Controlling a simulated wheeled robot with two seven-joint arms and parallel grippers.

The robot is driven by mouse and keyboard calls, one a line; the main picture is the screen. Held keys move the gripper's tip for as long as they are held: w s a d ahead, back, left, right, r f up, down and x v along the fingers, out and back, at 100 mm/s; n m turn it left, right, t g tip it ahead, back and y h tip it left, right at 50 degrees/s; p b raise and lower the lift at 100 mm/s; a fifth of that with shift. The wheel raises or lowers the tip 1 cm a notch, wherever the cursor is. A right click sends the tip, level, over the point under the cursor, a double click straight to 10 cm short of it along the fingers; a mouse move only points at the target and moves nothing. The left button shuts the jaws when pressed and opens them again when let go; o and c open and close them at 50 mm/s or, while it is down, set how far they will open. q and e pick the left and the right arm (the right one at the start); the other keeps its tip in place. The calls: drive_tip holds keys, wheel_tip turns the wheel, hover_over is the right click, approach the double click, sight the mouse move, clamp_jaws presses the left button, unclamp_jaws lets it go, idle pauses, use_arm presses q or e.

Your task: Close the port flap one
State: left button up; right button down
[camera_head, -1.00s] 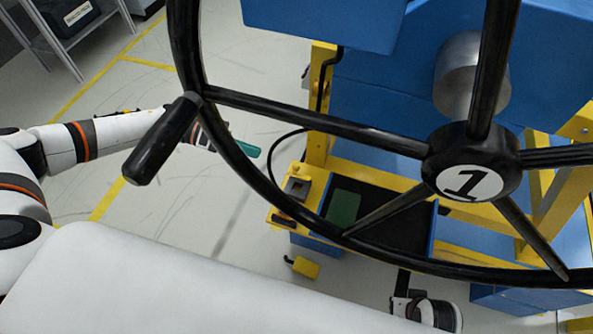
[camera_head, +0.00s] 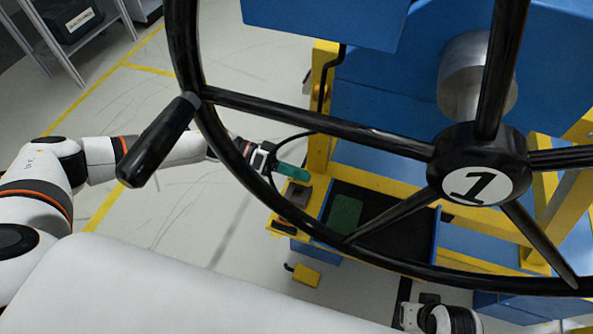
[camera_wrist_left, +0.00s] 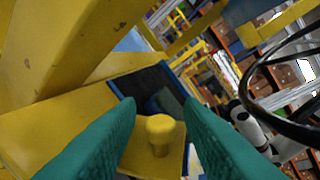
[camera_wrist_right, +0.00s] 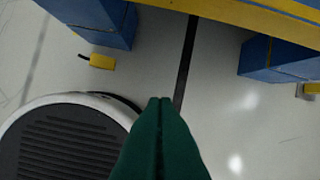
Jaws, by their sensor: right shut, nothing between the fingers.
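A small port with a dark grey opening (camera_head: 299,194) sits on the yellow frame's left corner in the head view. In the left wrist view, a yellow knob (camera_wrist_left: 161,130) stands on a yellow piece, which looks like the port flap; its angle is hard to tell. My left gripper (camera_head: 296,172) is over the port in the head view, hiding the knob there. In the left wrist view its green fingers (camera_wrist_left: 160,106) are apart, with the knob seen between them and nothing gripped. My right gripper (camera_wrist_right: 160,101) is shut and empty, low over the floor.
A large black steering wheel (camera_head: 318,126) marked 1 crosses the head view in front of the port, its handle (camera_head: 157,142) above my left forearm. A black tray (camera_head: 392,222) with a green patch lies right of the port. A yellow block (camera_head: 306,275) shows below.

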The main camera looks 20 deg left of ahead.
sight(292, 195)
use_arm(q)
drive_tip(key=shift+c, duration=0.5)
clamp_jaws()
drive_tip(key=m+p, duration=0.1)
drive_tip(key=s+m+t+p, duration=0.1)
drive_tip(key=shift+s+f+m, duration=0.2)
drive_tip(key=shift+m, duration=0.2)
drive_tip(key=shift+s+f+m+t+h, duration=0.3)
drive_tip(key=shift+m+t, duration=0.1)
drive_tip(key=shift+m, duration=0.3)
use_arm(e)
wheel_tip(292, 195, down, 8)
drive_tip(key=s, duration=0.1)
use_arm(q)
drive_tip(key=shift+s+f+m, duration=0.25)
drive_tip(key=shift+f+m, duration=0.05)
drive_tip(key=shift+m, duration=0.4)
drive_tip(key=shift+s+a+f+m+t+h+b, duration=0.1)
drive_tip(key=shift+s+f+m+t+h+b, duration=0.2)
drive_tip(key=shift+m, duration=0.5)
drive_tip(key=shift+f+m, duration=0.3)
drive_tip(key=shift+m, duration=0.5)
use_arm(e)
drive_tip(key=shift+w+r, duration=0.25)
drive_tip(key=shift+r, duration=1)
drive_tip(key=shift+w+r, duration=0.2)
drive_tip(key=shift+r, duration=1)
